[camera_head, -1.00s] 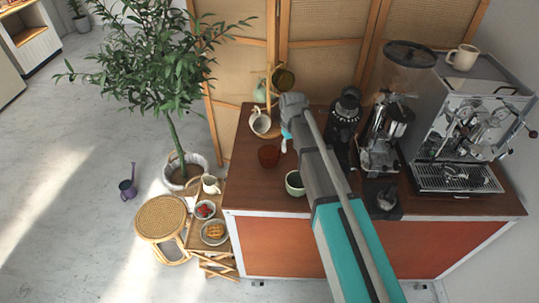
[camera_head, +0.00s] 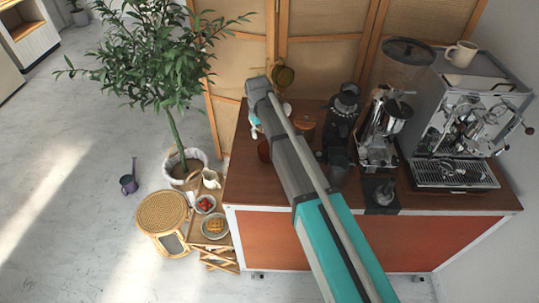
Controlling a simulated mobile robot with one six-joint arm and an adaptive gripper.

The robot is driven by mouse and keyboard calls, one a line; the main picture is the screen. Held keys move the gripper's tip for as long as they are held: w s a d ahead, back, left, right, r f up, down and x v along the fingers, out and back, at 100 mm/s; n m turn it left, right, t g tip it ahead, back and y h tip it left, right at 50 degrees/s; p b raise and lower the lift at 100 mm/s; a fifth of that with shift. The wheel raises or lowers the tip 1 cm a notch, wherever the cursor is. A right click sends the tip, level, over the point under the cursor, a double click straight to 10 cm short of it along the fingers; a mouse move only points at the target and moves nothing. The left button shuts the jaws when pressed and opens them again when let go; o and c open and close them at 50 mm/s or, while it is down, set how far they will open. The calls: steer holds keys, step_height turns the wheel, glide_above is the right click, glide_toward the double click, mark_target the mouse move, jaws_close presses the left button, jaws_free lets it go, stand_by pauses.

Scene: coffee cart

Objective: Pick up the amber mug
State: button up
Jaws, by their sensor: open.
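A mug of dark amber-olive colour (camera_head: 283,77) hangs high on the mug stand in front of the screen. It is the likeliest amber mug, though its tint is hard to judge. My arm's end is just left of it in the picture. My gripper (camera_head: 254,131) hangs below the wrist at the cart's back left, small and partly hidden; it is open, with nothing seen in it. A reddish-brown cup (camera_head: 263,151) on the cart top is partly covered by my arm. My arm hides most of the stand.
A brown lidded jar (camera_head: 305,126) and dark grinder (camera_head: 342,117) stand right of my arm. The espresso machine (camera_head: 465,125) fills the cart's right, with a cream mug (camera_head: 461,53) on top. A leafy plant (camera_head: 150,60) stands left. The cart top's (camera_head: 245,182) front-left is clear.

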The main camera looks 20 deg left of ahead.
steer(key=b, duration=0.8)
glide_above(261, 157)
steer(key=shift+w+a+f, duration=0.1)
steer(key=shift+f, duration=2)
steer(key=shift+w+a+f, duration=0.1)
steer(key=shift+f, duration=1.95)
steer(key=shift+f+b, duration=2.6)
jaws_close()
